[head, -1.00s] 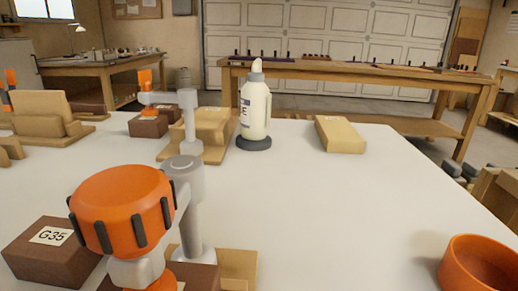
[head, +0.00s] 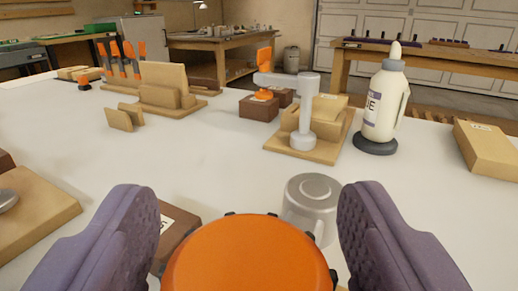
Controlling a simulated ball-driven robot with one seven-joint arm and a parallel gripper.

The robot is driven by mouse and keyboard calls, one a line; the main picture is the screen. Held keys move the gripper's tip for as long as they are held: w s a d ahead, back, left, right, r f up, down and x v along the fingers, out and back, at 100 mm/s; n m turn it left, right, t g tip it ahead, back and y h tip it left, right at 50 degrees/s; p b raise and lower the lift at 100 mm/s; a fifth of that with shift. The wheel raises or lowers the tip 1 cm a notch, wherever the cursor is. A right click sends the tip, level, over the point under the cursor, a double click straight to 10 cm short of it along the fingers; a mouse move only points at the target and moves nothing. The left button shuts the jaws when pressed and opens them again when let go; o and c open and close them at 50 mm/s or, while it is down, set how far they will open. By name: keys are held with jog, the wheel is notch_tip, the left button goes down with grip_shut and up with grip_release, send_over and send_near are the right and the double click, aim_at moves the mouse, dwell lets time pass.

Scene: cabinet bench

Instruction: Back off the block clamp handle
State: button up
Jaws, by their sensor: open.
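The block clamp's orange round handle (head: 250,262) fills the bottom middle of the view. My gripper (head: 245,225) has its two purple padded fingers spread on either side of the handle, with gaps between pads and handle near the top. Whether they touch it lower down is out of frame. A brown block (head: 180,225) with a white label lies partly hidden behind the handle and left finger.
A second clamp (head: 300,105) with an orange handle stands on a wooden base farther back. A glue bottle (head: 384,105) and a wooden block (head: 487,150) are to the right. A wooden stand (head: 165,88) and orange-handled tools (head: 120,58) are at the back left. The middle of the white bench is clear.

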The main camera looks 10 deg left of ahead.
jog(key=shift+x, duration=0.8)
jog(key=c, duration=1)
jog(key=shift+b, duration=0.3)
jog(key=n+y+b, duration=0.1)
jog(key=y, duration=0.1)
jog(key=n+g+y, duration=0.1)
jog(key=shift+a+f+n+g+y+b, duration=0.1)
jog(key=shift+a+n+g+y+b, duration=0.1)
jog(key=shift+n+g+y+b, duration=0.15)
jog(key=shift+s+a+n+g+y+b, duration=0.15)
jog(key=shift+n+g+y+b, duration=0.25)
jog(key=shift+n+g+y, duration=0.65)
jog(key=shift+s+a+n+g+y+b, duration=0.1)
jog(key=shift+n+g+y+b, duration=0.4)
jog(key=shift+y, duration=0.8)
jog(key=shift+n, duration=0.3)
